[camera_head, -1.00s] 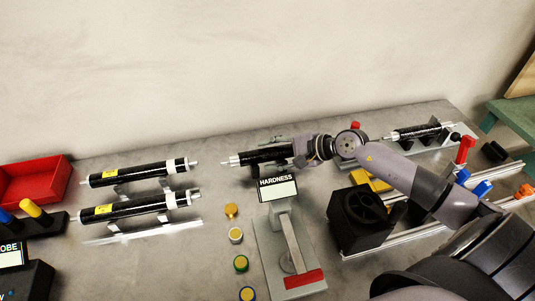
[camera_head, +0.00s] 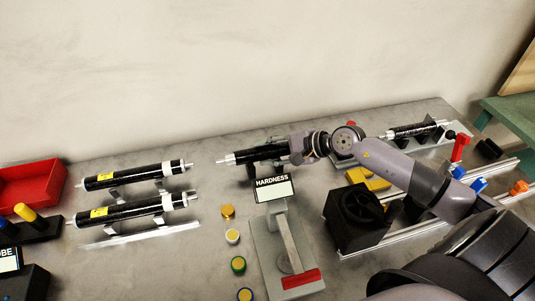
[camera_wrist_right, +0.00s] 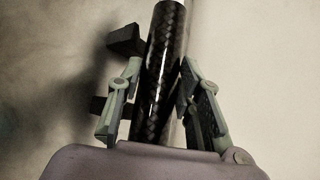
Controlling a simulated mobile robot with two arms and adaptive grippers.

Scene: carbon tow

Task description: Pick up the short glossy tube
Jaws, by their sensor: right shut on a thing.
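A short glossy black tube (camera_head: 262,155) with a woven surface and a pale tip at its left end is in the back middle of the bench. My right gripper (camera_head: 292,149) is shut around its right part, with the arm coming in from the right. In the right wrist view the tube (camera_wrist_right: 165,50) runs between the two fingers of the gripper (camera_wrist_right: 163,82). A dark support (camera_head: 262,170) shows just below the tube; I cannot tell whether they still touch. My left gripper is not in view.
Two longer black tubes with yellow labels (camera_head: 130,175) lie on brackets at left. A hardness tester (camera_head: 272,188) stands in front of the held tube. Another tube (camera_head: 415,130) rests at the back right. A black fan box (camera_head: 358,217) sits below my right arm.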

